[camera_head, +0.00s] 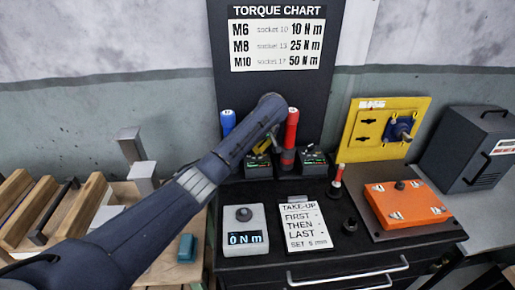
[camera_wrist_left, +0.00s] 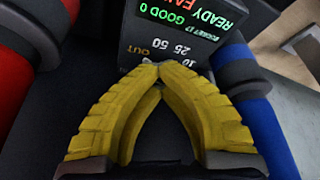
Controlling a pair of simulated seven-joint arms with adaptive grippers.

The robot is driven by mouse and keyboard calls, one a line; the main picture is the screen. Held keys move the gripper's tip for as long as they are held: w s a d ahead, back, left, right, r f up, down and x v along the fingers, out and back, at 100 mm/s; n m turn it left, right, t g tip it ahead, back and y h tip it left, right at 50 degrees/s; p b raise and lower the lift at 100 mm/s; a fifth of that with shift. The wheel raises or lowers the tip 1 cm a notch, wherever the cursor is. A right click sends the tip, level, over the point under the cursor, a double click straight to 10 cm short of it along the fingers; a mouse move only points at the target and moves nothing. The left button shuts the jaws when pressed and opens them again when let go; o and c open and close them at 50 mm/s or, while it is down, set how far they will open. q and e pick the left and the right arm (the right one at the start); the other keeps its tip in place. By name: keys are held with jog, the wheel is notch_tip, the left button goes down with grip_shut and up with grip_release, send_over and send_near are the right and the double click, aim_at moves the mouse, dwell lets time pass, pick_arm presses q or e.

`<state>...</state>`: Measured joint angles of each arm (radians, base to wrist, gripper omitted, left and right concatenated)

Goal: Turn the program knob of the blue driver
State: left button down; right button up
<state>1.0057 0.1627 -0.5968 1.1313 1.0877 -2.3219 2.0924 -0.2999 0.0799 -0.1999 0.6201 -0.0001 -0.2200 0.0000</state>
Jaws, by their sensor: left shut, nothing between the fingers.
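The blue driver (camera_head: 228,121) stands upright at the back of the black bench, and its blue body fills the right side of the left wrist view (camera_wrist_left: 266,135). Beside it is a dark control box (camera_head: 258,170), whose green and red display (camera_wrist_left: 185,15) and numbers 10, 25 and 50 show in the left wrist view. My left gripper (camera_wrist_left: 160,72) has its yellow fingers shut, tips together at the box's front face, with nothing between them. I cannot make out the program knob; the fingers cover part of that face. My right gripper is not in view.
A red driver (camera_head: 291,128) and a second control box (camera_head: 314,162) stand just right of my left gripper. A torque meter (camera_head: 244,229), a take-up card (camera_head: 304,226) and an orange block (camera_head: 408,204) lie in front. Wooden racks are at left.

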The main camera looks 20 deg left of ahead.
pick_arm(q)
jog(key=shift+a+n, duration=0.3)
jog(key=shift+a, duration=0.15)
jog(key=c, duration=2.2)
grip_release()
jog(key=c, duration=1.5)
grip_release()
jog(key=o, duration=0.4)
jog(key=shift+d, duration=0.1)
jog(key=shift+o, duration=0.2)
jog(key=shift+d, duration=0.15)
jog(key=shift+s+d+r, duration=0.1)
jog(key=shift+d+r, duration=0.15)
jog(key=shift+r, duration=0.25)
jog(key=v, duration=0.6)
